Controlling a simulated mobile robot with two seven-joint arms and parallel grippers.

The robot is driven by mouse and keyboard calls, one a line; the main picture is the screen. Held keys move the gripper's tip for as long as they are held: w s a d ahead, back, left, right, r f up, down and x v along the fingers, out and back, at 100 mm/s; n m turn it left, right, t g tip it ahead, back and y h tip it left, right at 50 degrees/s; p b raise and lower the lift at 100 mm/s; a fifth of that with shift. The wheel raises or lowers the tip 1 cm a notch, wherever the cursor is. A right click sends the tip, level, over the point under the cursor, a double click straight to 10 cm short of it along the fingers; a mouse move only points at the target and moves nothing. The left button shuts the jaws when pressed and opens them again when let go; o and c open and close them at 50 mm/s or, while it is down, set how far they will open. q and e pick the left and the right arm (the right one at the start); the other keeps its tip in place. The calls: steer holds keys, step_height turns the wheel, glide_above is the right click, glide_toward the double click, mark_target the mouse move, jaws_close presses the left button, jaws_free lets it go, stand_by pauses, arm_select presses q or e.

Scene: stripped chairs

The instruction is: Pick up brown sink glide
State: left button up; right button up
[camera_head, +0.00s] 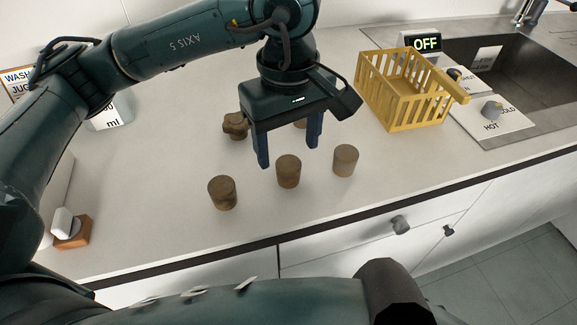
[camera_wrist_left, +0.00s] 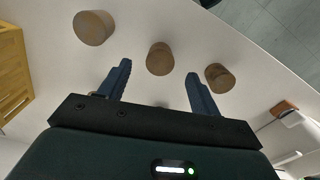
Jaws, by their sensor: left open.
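Several brown, cork-like round glides stand on the pale counter (camera_head: 150,200). Three form a front row: a left one (camera_head: 222,193), a middle one (camera_head: 288,172) and a right one (camera_head: 345,160) nearest the sink side. A lumpy brown piece (camera_head: 235,124) sits behind, and another brown piece is mostly hidden behind my gripper. My left gripper (camera_head: 289,153) is open and empty, pointing down just behind the middle glide. In the left wrist view the middle glide (camera_wrist_left: 160,59) shows just beyond the gap between the fingertips (camera_wrist_left: 158,70), with no visible grip. My right gripper is out of view.
A yellow slotted basket (camera_head: 403,100) stands right of the gripper, before the sink (camera_head: 500,75) and its hot/cold knob plate (camera_head: 500,125). An orange-brown block with a white piece (camera_head: 72,232) lies at the left front.

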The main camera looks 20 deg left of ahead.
mark_target(288, 163)
arm_select(q)
steer(key=shift+f, duration=2.4)
steer(key=c, duration=1.1)
